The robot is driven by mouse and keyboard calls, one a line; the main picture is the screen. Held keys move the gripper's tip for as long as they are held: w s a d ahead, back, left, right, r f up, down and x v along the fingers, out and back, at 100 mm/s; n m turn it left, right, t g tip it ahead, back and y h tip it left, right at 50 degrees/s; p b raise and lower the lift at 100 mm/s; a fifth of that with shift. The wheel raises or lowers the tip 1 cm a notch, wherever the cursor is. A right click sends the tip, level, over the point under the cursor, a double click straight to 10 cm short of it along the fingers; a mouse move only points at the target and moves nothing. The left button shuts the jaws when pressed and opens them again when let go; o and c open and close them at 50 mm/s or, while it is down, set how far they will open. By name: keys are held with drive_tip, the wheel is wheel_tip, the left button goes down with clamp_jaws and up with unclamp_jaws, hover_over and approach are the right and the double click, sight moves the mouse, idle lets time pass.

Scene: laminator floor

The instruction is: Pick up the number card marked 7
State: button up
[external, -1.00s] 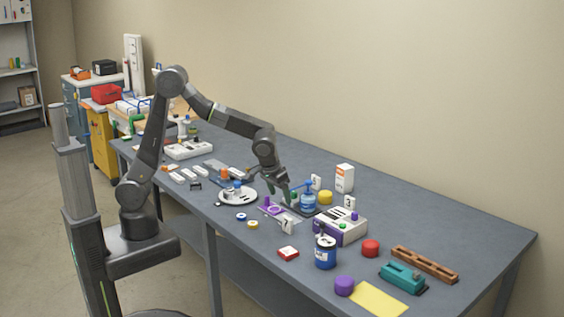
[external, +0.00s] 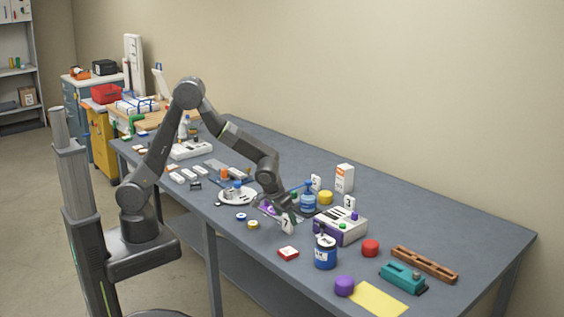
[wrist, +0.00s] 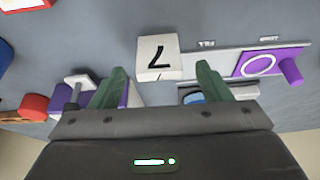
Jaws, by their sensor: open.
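The number card marked 7 (external: 287,224) is a small white block standing on the grey table. In the wrist view the card (wrist: 158,54) shows its black 7, upside down, just beyond and between the fingertips. My gripper (wrist: 157,80) is open, with one green finger on each side and nothing between them. In the external view my gripper (external: 279,207) is low over the table, close behind the card. I cannot tell whether the fingers touch it.
A blue tin (external: 325,253) and a red-and-white box (external: 288,253) are nearer the front.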

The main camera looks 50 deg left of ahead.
sight(287, 218)
drive_tip(key=shift+p+x, duration=0.45)
drive_tip(key=shift+x, duration=1.8)
drive_tip(key=shift+c, duration=0.4)
drive_tip(key=c, duration=1)
